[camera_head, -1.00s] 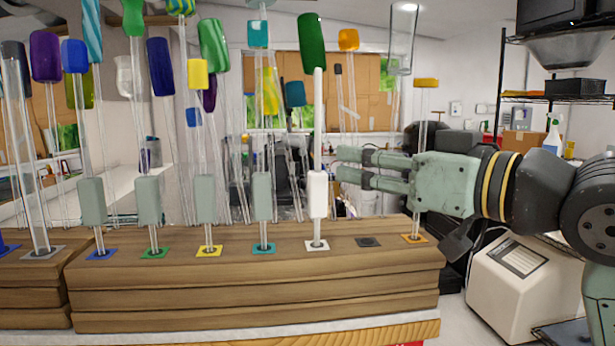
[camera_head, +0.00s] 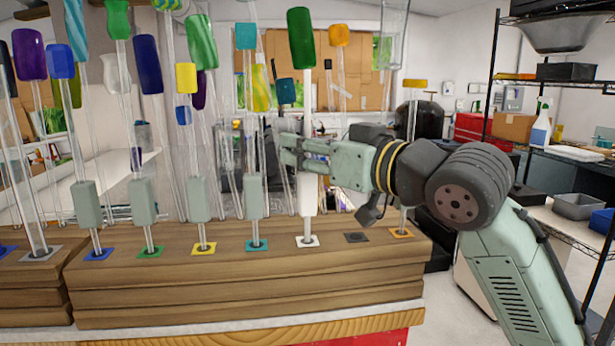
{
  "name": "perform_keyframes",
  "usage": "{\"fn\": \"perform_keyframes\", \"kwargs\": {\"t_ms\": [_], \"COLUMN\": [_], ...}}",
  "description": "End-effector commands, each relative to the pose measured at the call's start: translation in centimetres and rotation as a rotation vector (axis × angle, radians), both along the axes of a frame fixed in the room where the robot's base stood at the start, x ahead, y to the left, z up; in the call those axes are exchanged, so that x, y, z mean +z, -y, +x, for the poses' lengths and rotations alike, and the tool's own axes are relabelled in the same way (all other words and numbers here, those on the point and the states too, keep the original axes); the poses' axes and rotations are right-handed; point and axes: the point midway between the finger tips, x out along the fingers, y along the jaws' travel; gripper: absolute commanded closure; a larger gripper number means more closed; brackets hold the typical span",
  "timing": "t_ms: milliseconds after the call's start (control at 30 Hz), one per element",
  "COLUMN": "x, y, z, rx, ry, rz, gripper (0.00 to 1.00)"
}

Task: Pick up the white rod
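The white rod (camera_head: 303,97) stands upright in the wooden block (camera_head: 250,270). It has a dark green top, a white sleeve low down (camera_head: 306,196) and a white square (camera_head: 307,241) at its foot. My gripper (camera_head: 287,150) reaches in from the right at the rod's height, just above the white sleeve. Its green fingers extend left past the rod and cover a stretch of it. I cannot tell whether they touch the rod or close on it.
Several clear rods with coloured tops stand in a row to the left, close to my fingertips. An orange-topped rod (camera_head: 339,37) and a dark empty-looking square (camera_head: 357,237) lie to the right. Shelving (camera_head: 540,80) stands at the far right.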

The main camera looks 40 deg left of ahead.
Motion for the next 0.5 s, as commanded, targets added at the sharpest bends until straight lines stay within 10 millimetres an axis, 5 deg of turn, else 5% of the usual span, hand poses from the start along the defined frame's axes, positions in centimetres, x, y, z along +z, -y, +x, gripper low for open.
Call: {"fn": "perform_keyframes", "kwargs": {"t_ms": [500], "x": [-0.01], "y": [0.04], "z": [-0.02], "rx": [0.0], "ry": [0.0], "rz": [0.0], "gripper": [0.99]}}
